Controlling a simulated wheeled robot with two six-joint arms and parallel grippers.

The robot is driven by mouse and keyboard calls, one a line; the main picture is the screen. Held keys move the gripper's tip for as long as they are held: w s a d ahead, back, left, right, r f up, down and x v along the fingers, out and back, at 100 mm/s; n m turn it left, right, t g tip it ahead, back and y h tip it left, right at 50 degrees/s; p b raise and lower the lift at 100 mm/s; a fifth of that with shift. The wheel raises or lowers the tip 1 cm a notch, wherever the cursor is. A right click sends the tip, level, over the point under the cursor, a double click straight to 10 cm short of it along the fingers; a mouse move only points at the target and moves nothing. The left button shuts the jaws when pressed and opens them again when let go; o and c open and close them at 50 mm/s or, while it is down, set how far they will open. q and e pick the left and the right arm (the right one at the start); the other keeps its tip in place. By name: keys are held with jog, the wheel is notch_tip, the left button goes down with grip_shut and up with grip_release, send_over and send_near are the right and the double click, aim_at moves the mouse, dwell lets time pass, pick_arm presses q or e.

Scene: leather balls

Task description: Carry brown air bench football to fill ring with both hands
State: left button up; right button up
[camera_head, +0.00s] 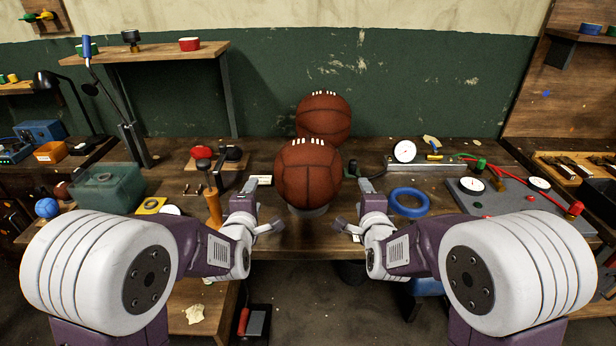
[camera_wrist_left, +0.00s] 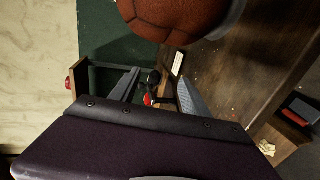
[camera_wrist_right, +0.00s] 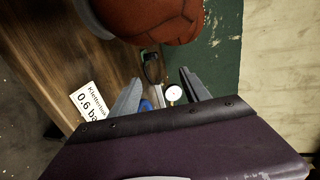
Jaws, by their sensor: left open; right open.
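A brown leather ball (camera_head: 309,174) with white laces on top rests on a small grey round stand (camera_head: 309,210) at the middle of the bench. A second brown ball (camera_head: 323,118) sits behind it, partly hidden. A blue ring (camera_head: 409,202) lies flat on the bench to the right. My left gripper (camera_head: 262,207) is open and empty, left of the front ball and apart from it. My right gripper (camera_head: 355,208) is open and empty, to its right and apart from it. The front ball also shows at the top of the left wrist view (camera_wrist_left: 175,15) and right wrist view (camera_wrist_right: 155,15).
A pump with an orange body (camera_head: 212,205) and a green box (camera_head: 106,188) stand at left. A dial gauge (camera_head: 404,152) and a grey panel with gauges and a red hose (camera_head: 510,200) are at right. A shelf (camera_head: 150,56) overhangs the back left.

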pick_arm(q)
jog(key=d+x, duration=0.1)
jog(key=x, duration=1.3)
jog(key=shift+w+d+f, duration=0.2)
jog(key=shift+w, duration=0.1)
pick_arm(e)
jog(key=a+x, duration=0.1)
jog(key=x, duration=1.3)
jog(key=shift+w+a+f, duration=0.2)
jog(key=shift+w+a, duration=0.1)
jog(key=shift+w, duration=0.05)
pick_arm(q)
jog(key=shift+d, duration=0.4)
pick_arm(e)
jog(key=shift+a, duration=0.45)
pick_arm(q)
jog(key=shift+d, duration=0.1)
pick_arm(e)
jog(key=shift+r, duration=0.1)
